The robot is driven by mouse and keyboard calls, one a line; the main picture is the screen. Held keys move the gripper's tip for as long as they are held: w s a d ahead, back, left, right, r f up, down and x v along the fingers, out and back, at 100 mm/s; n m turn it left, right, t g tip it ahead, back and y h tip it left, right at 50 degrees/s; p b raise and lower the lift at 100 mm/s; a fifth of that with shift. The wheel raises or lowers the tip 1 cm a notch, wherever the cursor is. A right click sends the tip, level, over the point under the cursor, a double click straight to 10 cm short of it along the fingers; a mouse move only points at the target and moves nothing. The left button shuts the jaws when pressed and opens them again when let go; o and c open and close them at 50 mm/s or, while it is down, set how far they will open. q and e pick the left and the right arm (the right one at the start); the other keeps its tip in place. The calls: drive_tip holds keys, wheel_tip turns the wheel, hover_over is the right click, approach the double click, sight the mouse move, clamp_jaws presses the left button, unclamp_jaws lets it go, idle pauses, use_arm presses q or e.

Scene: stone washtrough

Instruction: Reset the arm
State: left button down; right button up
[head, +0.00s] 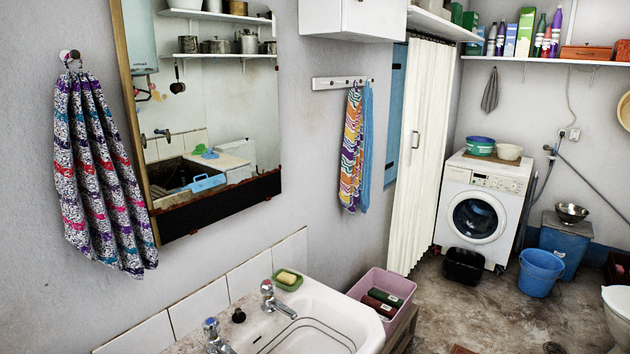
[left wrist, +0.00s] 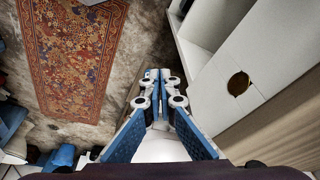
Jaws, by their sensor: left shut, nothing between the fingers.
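My left gripper (left wrist: 159,76) shows in the left wrist view with its blue and white fingers drawn together at the tips, and I see nothing between them. It hangs over the floor, with a patterned rug to its left and a pale cabinet to its right. Neither of my grippers shows in the head view. My right gripper is out of sight.
The white sink (head: 318,318) with taps and a green soap dish (head: 288,280) is at the bottom of the head view. A pink bin (head: 385,290) stands beside it. A washing machine (head: 485,208) is farther back. The red rug (left wrist: 75,55) and white cabinet (left wrist: 235,70) flank my left gripper.

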use_arm(q)
drive_tip(key=s+f+g, duration=0.1)
drive_tip(key=s+f, duration=0.2)
drive_tip(key=f, duration=0.9)
drive_tip(key=s+f, duration=0.2)
drive_tip(key=f, duration=1)
drive_tip(key=s+a+f+g, duration=0.1)
drive_tip(key=s+a+f, duration=0.2)
drive_tip(key=s+f, duration=0.9)
drive_tip(key=s, duration=0.3)
drive_tip(key=shift+s+a, duration=0.1)
